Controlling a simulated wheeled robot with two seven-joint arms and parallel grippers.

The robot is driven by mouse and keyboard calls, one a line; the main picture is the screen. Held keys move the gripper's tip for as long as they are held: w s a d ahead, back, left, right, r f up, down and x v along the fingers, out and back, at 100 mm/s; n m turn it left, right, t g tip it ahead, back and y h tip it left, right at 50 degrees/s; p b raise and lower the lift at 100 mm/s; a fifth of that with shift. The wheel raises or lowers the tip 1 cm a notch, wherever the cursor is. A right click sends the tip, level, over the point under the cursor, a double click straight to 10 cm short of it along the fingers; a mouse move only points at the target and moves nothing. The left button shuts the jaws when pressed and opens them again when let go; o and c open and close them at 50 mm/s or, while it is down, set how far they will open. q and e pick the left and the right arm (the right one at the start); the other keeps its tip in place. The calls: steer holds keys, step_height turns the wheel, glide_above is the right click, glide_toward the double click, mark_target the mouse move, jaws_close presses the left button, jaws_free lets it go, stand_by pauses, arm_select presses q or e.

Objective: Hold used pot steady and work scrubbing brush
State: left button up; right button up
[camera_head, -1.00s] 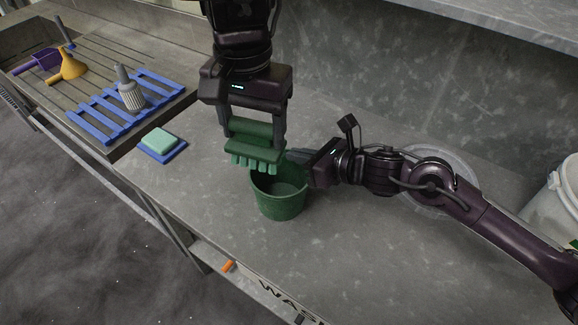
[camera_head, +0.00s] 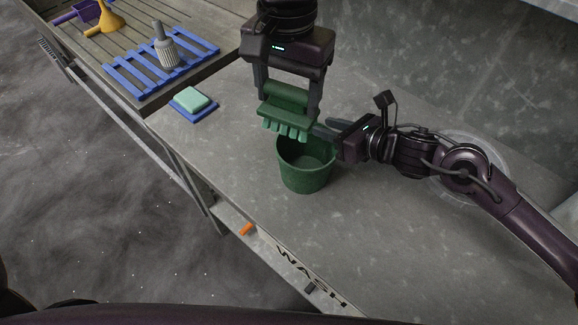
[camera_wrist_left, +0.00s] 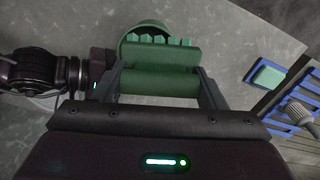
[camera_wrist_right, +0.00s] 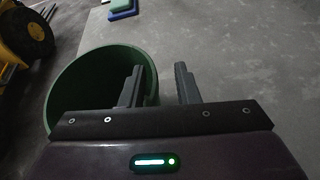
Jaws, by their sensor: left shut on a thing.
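The used pot is a green, round, open pot (camera_head: 304,178) standing upright on the grey counter. My left gripper (camera_head: 288,98) is above its far left rim, shut on the green scrubbing brush (camera_head: 285,118). The brush's thick bristles point down towards the pot's mouth; I cannot tell if they touch the rim. The brush also shows in the left wrist view (camera_wrist_left: 160,55), with the pot (camera_wrist_left: 143,27) beyond it. My right gripper (camera_wrist_right: 160,82) is at the pot's rim, its fingers apart, one over the pot's inside and one outside. The pot's wall (camera_wrist_right: 152,85) runs between them.
A mint sponge on a blue dish (camera_head: 193,103) lies left of the pot. A blue rack (camera_head: 130,82) holding a grey ribbed brush (camera_head: 166,50) is on the drainboard, with a yellow funnel (camera_head: 108,20) and purple scoop behind. The counter in front of the pot is clear.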

steer(key=v, duration=1.2)
steer(key=shift+f, duration=0.1)
